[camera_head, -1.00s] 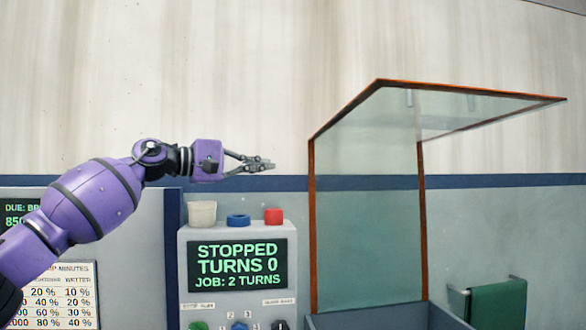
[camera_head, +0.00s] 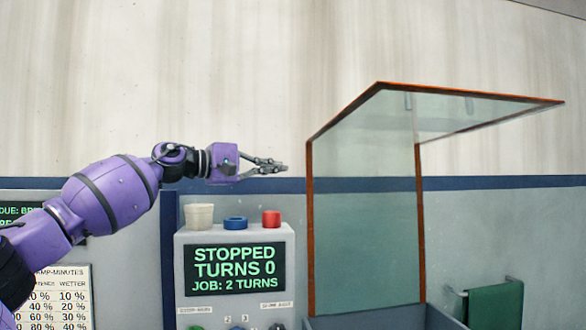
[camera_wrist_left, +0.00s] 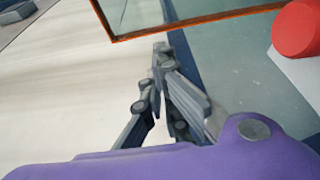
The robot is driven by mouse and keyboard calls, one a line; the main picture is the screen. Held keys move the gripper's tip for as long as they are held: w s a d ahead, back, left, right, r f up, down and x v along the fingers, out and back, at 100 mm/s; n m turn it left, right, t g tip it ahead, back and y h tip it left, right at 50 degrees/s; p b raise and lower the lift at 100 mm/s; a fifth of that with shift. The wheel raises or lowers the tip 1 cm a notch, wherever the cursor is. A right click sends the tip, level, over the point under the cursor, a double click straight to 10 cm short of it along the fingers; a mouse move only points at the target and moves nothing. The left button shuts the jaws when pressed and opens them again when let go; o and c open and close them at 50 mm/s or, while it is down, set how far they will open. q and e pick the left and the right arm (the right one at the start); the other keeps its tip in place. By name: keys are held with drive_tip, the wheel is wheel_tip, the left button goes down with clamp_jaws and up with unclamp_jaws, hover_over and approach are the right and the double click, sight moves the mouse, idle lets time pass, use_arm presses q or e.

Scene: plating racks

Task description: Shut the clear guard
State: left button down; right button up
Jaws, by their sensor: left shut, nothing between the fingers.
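The clear guard (camera_head: 365,210) has orange-brown edges and stands open at the right in the head view. Its top panel (camera_head: 465,112) juts out to the right, above a grey tank. My left gripper (camera_head: 284,169) is shut and empty, just left of the guard's near upright edge and above the control box. In the left wrist view the gripper (camera_wrist_left: 160,50) points at the guard's orange edge (camera_wrist_left: 200,22), with a gap that I cannot judge exactly. My right gripper is not in view.
The control box (camera_head: 186,265) below my gripper reads "STOPPED, TURNS 0, JOB: 2 TURNS". On it stand a white cup (camera_head: 199,216), a blue ring (camera_head: 235,223) and a red button (camera_head: 271,219). A green towel (camera_head: 495,305) hangs at the right. The grey tank's rim (camera_head: 360,319) is below the guard.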

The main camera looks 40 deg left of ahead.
use_arm(q)
drive_tip(key=b+x, duration=0.1)
drive_tip(key=x, duration=0.5)
drive_tip(key=shift+b, duration=0.3)
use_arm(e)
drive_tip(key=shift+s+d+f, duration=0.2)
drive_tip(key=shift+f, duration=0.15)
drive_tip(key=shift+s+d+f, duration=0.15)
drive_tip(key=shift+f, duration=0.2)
use_arm(q)
drive_tip(key=shift+d, duration=0.1)
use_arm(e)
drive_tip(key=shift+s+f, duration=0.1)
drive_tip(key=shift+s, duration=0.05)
